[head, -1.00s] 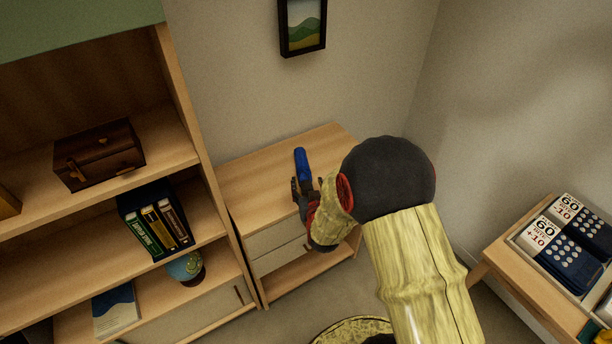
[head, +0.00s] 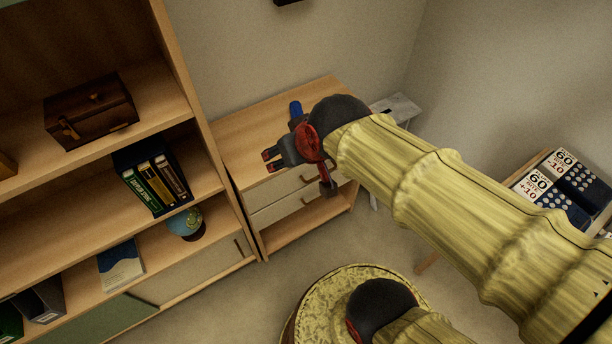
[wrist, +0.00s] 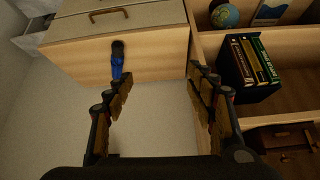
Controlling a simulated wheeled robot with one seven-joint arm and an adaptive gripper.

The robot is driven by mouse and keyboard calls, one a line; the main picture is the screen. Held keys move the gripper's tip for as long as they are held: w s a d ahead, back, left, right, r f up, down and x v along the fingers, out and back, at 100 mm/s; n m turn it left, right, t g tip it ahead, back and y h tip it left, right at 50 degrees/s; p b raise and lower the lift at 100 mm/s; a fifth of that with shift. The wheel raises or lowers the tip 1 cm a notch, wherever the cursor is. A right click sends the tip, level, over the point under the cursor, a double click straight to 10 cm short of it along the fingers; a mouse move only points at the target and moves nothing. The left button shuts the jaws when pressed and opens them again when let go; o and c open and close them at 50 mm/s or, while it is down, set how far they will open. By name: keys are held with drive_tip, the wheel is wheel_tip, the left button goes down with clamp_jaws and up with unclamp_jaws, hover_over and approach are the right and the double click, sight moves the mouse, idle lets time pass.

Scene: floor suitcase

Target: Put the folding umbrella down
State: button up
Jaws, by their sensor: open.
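The blue folding umbrella (head: 296,109) lies on the top of a light wood dresser (head: 241,131), partly hidden behind my arm in the head view. My gripper (head: 270,161) is open and empty, in front of and left of the umbrella in the head view. In the wrist view my gripper's fingers (wrist: 158,88) are spread wide, and nothing is between them.
A tall shelf unit (head: 190,90) stands left of the dresser, with a wooden box (head: 90,110), books (head: 155,180) and a globe (head: 186,223). A small grey stool (head: 398,106) stands right of the dresser. A table with packs (head: 565,185) is at the right.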

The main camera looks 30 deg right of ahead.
drive_tip(key=s+r+g, duration=0.1)
drive_tip(key=s, duration=0.7)
drive_tip(key=shift+s+a+r, duration=0.15)
drive_tip(key=shift+a+r, duration=0.15)
drive_tip(key=shift+a, duration=0.1)
idle(0.6)
